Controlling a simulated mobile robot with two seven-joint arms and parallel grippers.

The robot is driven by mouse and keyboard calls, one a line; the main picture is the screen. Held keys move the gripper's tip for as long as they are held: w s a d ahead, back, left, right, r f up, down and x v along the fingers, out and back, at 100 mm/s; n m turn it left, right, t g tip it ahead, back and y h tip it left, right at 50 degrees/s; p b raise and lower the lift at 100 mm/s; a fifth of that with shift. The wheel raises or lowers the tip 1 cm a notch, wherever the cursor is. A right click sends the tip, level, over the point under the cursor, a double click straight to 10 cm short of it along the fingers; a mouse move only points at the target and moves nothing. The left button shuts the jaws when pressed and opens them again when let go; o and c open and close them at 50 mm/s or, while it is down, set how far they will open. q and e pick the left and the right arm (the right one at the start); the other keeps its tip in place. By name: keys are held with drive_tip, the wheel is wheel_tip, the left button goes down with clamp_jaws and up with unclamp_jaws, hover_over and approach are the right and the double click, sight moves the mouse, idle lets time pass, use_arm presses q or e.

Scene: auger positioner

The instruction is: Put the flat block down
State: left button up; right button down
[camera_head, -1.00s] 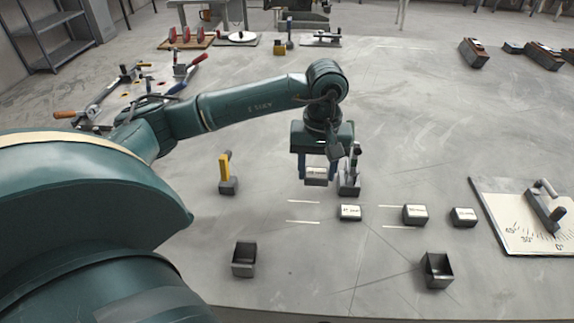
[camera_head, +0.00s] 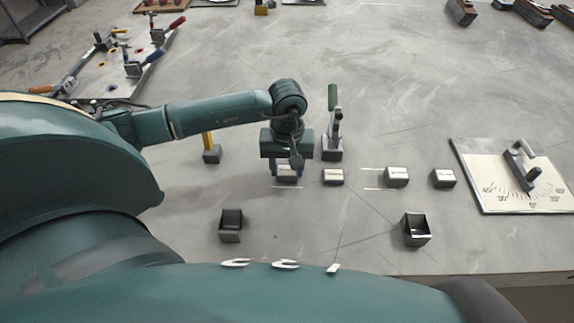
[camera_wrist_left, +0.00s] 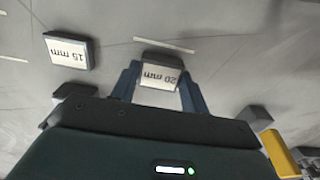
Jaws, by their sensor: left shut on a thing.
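My left gripper (camera_head: 287,174) is shut on the flat block (camera_head: 288,173), pointing down. In the left wrist view the block (camera_wrist_left: 160,77) shows a white top marked "20 mm", with one gripper finger (camera_wrist_left: 160,88) on each side. My right gripper is not in view.
A similar block (camera_head: 333,177) marked "15 mm" (camera_wrist_left: 67,51) sits to the right, with two more blocks (camera_head: 397,176) (camera_head: 444,178) beyond. A green-handled clamp (camera_head: 332,148) and a yellow-topped post (camera_head: 210,150) flank the gripper.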

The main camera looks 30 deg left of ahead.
sight(287, 170)
use_arm(q)
drive_tip(key=shift+f, duration=0.35)
drive_tip(key=o, duration=1.2)
drive_tip(key=shift+r, duration=0.35)
wheel_tip(287, 170, up, 12)
drive_tip(key=b, duration=0.1)
drive_tip(key=shift+f, duration=0.15)
